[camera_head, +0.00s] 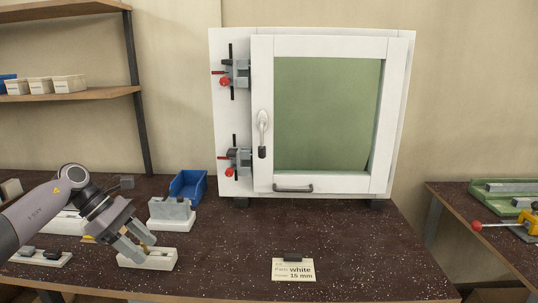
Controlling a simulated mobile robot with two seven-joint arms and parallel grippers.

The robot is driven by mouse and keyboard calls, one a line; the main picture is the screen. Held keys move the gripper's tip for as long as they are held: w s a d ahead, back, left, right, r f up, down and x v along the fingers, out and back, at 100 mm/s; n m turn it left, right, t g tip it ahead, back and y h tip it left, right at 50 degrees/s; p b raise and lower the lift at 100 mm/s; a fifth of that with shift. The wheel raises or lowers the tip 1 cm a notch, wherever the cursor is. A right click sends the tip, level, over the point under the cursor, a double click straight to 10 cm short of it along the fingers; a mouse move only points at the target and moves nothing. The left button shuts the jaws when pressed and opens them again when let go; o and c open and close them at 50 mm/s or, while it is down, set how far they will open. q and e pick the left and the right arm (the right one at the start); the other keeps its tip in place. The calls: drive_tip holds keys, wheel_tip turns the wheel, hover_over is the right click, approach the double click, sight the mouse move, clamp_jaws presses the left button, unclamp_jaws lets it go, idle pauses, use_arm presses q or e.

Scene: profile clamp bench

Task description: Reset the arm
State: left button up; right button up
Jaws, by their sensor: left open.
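My left arm comes in from the left edge over the dark speckled bench (330,255). My left gripper (140,252) points down and to the right. Its two grey fingers are apart, with the tips at or just above a low cream block (163,262) with a slot in its top. Something small and yellowish shows near the fingertips. I cannot tell whether the fingers touch the block. My right gripper is not in view.
A white window frame (397,110) with red-handled clamps (238,162) stands at the back. A blue bin (188,185) and a grey block on a white base (172,212) are behind the gripper. A label card (293,270) stands in front.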

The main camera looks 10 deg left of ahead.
use_arm(q)
drive_tip(key=s+d+f+n+t+h, duration=0.2)
drive_tip(key=d+f+n+t+h, duration=0.1)
drive_tip(key=d+n, duration=0.4)
drive_tip(key=s+d+f+n+t+h, duration=0.1)
drive_tip(key=d+f+n+t+h, duration=0.2)
drive_tip(key=d, duration=0.5)
drive_tip(key=s+d+f+n+t+h, duration=0.2)
drive_tip(key=d+n+t+h, duration=0.1)
drive_tip(key=d+n, duration=0.45)
drive_tip(key=s+a+f+n+y, duration=0.3)
drive_tip(key=s+f+n+y, duration=0.4)
drive_tip(key=n, duration=0.9)
drive_tip(key=s+a+f+n+y, duration=0.3)
drive_tip(key=s+f+n+y, duration=0.4)
drive_tip(key=s+f+n, duration=0.4)
drive_tip(key=s+n, duration=0.2)
drive_tip(key=n, duration=0.3)
drive_tip(key=shift+s+a+f, duration=0.2)
drive_tip(key=shift+a+f, duration=0.1)
drive_tip(key=shift+a, duration=0.05)
